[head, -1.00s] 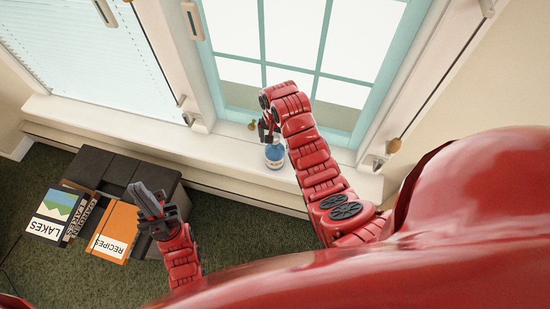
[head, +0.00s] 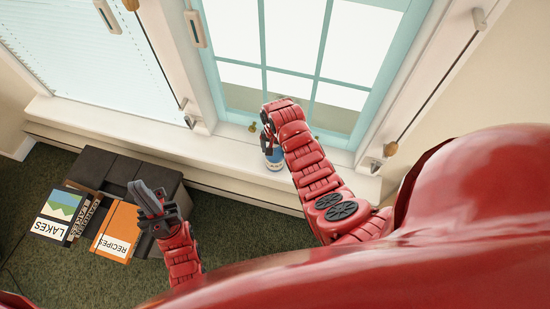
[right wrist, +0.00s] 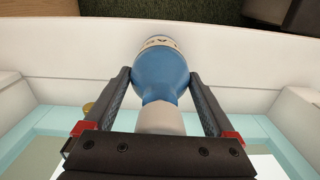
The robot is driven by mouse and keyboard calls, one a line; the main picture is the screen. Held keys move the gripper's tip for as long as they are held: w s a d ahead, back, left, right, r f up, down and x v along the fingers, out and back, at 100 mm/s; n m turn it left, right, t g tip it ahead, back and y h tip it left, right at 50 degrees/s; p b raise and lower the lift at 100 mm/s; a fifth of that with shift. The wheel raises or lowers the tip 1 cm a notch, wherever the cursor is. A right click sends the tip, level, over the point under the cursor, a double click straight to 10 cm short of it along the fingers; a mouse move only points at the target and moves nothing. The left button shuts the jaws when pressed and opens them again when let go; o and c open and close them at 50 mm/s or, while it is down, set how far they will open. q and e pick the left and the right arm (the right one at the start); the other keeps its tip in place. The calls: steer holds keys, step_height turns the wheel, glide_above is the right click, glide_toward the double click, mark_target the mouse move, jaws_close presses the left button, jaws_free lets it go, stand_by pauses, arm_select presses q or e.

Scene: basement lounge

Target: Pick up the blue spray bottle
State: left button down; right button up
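The blue spray bottle (head: 275,160) stands on the white window sill, partly hidden behind my right gripper (head: 268,140) in the head view. In the right wrist view the bottle (right wrist: 160,75) has a rounded blue body, a pale label and a light grey top. The fingers of my right gripper (right wrist: 161,80) are spread, one on each side of the bottle, close to its body. I cannot tell whether they touch it.
The sill (head: 232,170) runs below a teal-framed window (head: 262,60). A small brass object (head: 253,127) is on the sill near the bottle. A dark box-like seat (head: 128,171) and several books, including an orange recipes book (head: 118,230), are at lower left.

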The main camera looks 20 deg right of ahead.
jaws_close()
steer(key=shift+w+r, duration=0.1)
steer(key=shift+r, duration=0.1)
